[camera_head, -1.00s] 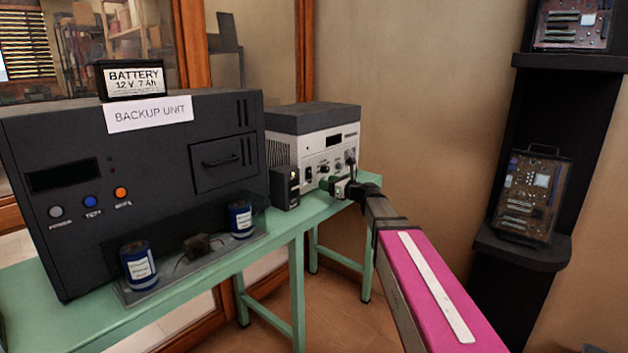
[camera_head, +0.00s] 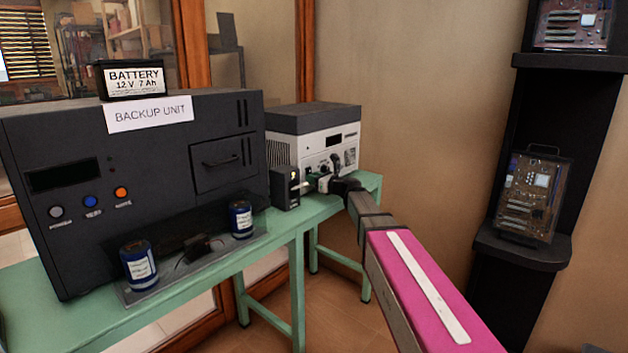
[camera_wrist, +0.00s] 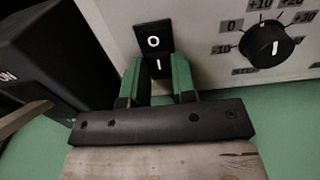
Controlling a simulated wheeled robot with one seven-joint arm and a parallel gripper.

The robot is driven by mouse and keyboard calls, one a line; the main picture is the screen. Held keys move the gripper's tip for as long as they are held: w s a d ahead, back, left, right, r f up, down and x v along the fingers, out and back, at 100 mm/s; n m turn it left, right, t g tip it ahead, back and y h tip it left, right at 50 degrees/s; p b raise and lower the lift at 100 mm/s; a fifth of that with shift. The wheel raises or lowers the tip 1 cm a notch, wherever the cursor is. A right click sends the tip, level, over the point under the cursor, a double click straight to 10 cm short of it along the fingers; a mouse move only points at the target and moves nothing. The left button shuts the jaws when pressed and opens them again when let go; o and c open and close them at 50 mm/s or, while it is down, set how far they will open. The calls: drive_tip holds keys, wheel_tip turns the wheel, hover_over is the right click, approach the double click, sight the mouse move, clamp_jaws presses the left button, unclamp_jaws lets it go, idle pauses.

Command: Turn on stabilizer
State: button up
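The stabilizer (camera_head: 305,125), a white-fronted box with a dark grey top, stands at the far right end of the green table. In the wrist view its white front panel (camera_wrist: 205,30) shows a black rocker switch (camera_wrist: 154,45) marked O above and I below. My gripper (camera_wrist: 158,72) has green fingers just below the rocker, one to each side, with a gap between them. Contact with the rocker cannot be told. In the head view my gripper (camera_head: 314,183) is at the stabilizer's lower front and partly hides it.
A black dial (camera_wrist: 265,47) is right of the rocker. A small black box (camera_head: 285,188) stands close on the left; its side (camera_wrist: 45,50) reads ON. The large backup unit (camera_head: 150,160) fills the left of the green table (camera_head: 215,268). A black shelf (camera_head: 520,258) stands right.

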drive_tip(key=shift+f+t+y, duration=0.15)
drive_tip(key=shift+t+y, duration=0.25)
drive_tip(key=shift+y, duration=0.1)
idle(0.3)
drive_tip(key=o, duration=0.9)
drive_tip(key=v, duration=1)
drive_tip(key=shift+s+d, duration=0.2)
drive_tip(key=shift+d, duration=0.05)
